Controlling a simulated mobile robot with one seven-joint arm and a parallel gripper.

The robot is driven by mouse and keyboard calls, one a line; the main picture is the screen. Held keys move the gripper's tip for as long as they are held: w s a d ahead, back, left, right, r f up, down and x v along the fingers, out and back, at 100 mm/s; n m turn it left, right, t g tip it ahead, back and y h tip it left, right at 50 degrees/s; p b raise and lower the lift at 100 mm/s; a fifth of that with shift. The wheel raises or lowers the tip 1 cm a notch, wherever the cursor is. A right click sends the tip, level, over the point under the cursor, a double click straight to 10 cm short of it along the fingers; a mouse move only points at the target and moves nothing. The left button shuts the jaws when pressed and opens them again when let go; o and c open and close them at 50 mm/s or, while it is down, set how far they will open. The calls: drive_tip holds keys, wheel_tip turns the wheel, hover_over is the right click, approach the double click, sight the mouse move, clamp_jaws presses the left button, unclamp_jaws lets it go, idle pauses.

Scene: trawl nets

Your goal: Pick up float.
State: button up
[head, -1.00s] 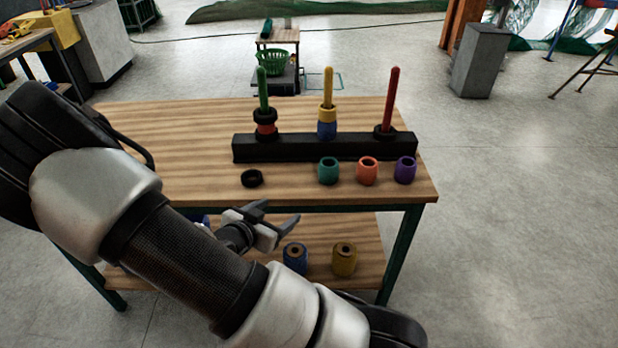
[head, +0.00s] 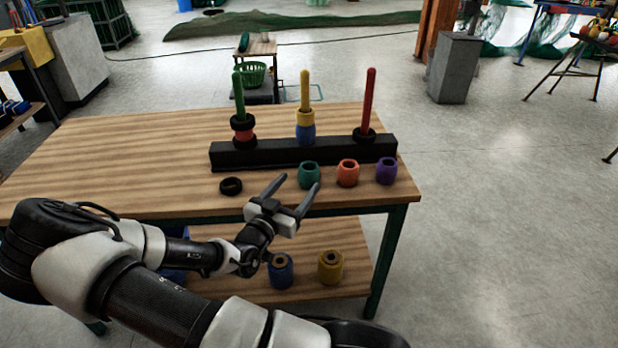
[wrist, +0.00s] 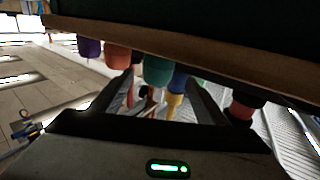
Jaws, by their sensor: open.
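The loose floats are a green one (head: 309,175), an orange one (head: 348,173) and a purple one (head: 387,170), standing in a row at the right front of the wooden table (head: 130,160). My gripper (head: 291,193) is open and empty at the table's front edge, just in front of the green float. In the wrist view, which looks upside down, the green float (wrist: 158,70) shows between and beyond the fingers. The orange (wrist: 117,57) and purple (wrist: 89,48) floats lie to its left there. The task does not say which float is meant.
A black bar (head: 270,155) behind the floats carries a green peg (head: 238,85), a yellow peg (head: 304,85) and a red peg (head: 369,95) with rings on them. A black ring (head: 231,186) lies left. Blue (head: 281,272) and yellow (head: 330,268) floats stand on the lower shelf.

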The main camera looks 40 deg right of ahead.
sight(304, 178)
drive_tip(key=shift+b+x, duration=0.5)
drive_tip(key=shift+x, duration=2.95)
drive_tip(key=shift+s, duration=0.2)
drive_tip(key=c, duration=1.2)
drive_tip(key=shift+o, duration=0.2)
wheel_tip(304, 178, up, 10)
drive_tip(key=p, duration=0.2)
drive_tip(key=shift+p, duration=0.3)
